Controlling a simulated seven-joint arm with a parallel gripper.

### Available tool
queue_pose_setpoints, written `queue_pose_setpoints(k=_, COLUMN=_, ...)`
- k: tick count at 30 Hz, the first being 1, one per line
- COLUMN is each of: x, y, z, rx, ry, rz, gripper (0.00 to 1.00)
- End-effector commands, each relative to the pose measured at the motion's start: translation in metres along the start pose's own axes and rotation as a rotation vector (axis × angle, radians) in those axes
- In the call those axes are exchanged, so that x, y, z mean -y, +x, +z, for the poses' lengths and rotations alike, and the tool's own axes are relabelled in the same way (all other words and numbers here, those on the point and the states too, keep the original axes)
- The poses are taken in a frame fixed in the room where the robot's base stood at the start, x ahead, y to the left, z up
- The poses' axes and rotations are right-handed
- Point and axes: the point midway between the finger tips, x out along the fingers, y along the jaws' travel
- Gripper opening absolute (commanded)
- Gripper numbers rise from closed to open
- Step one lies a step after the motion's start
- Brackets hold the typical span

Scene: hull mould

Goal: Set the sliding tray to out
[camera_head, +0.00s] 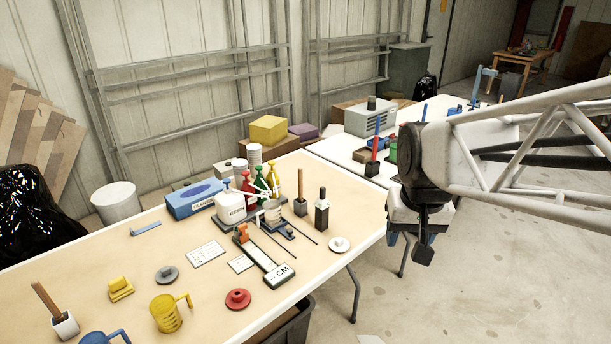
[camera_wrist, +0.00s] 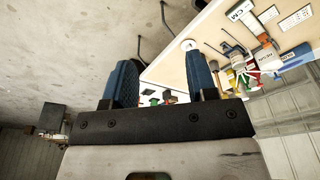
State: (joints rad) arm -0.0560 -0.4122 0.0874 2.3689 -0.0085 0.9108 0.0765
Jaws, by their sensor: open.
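No part is plainly recognisable as a sliding tray. The likeliest candidate is a long narrow rail device (camera_head: 262,257) with an orange block at its far end and a block marked "CM" at its near end, lying on the cream table. In the wrist view this device (camera_wrist: 241,12) is at the upper right, partly cut off. How far any slide stands out cannot be told. My gripper (camera_head: 424,247) hangs beyond the table's right edge, apart from everything on it. In the wrist view its two blue fingers (camera_wrist: 162,82) are apart, with nothing held between them.
The cream table (camera_head: 215,285) holds a yellow mug (camera_head: 166,313), a red disc (camera_head: 238,299), a white jug (camera_head: 231,207), coloured bottles and a dark upright bottle (camera_head: 322,208). A white table (camera_head: 330,150) with more items stands behind. Open floor lies right of the cream table.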

Motion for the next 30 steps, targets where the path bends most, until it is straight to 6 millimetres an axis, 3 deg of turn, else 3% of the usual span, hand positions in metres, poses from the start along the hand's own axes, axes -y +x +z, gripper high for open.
queue_pose_setpoints(k=14, x=0.037, y=0.033, z=-0.1, rx=0.041, ry=-0.005, rz=-0.007, gripper=0.53)
queue_pose_setpoints(k=30, x=0.091, y=0.097, z=-0.202, rx=0.085, ry=-0.009, rz=-0.01, gripper=0.53)
